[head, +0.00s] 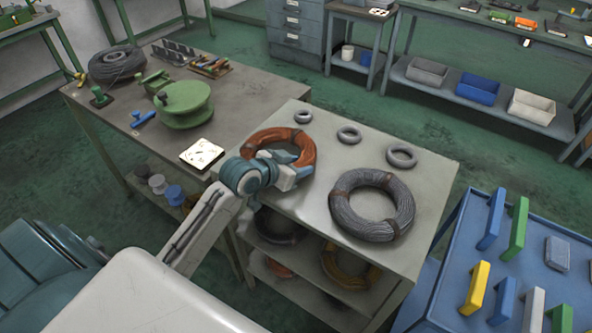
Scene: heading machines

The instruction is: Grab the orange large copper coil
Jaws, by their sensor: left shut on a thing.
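The orange large copper coil (309,144) lies near the left side of the light grey table top (290,207). My left gripper (296,169) is at the coil's near side and shut on its ring. The gripper and wrist hide part of the coil's near rim. The coil looks flat on the table, though I cannot tell if it is lifted slightly. My right gripper does not show.
A large grey coil (371,207) lies right of the orange one, with small grey rings (348,135) behind. A brown table (235,92) with a green spool (184,103) stands left. A blue cart (533,277) stands at the right.

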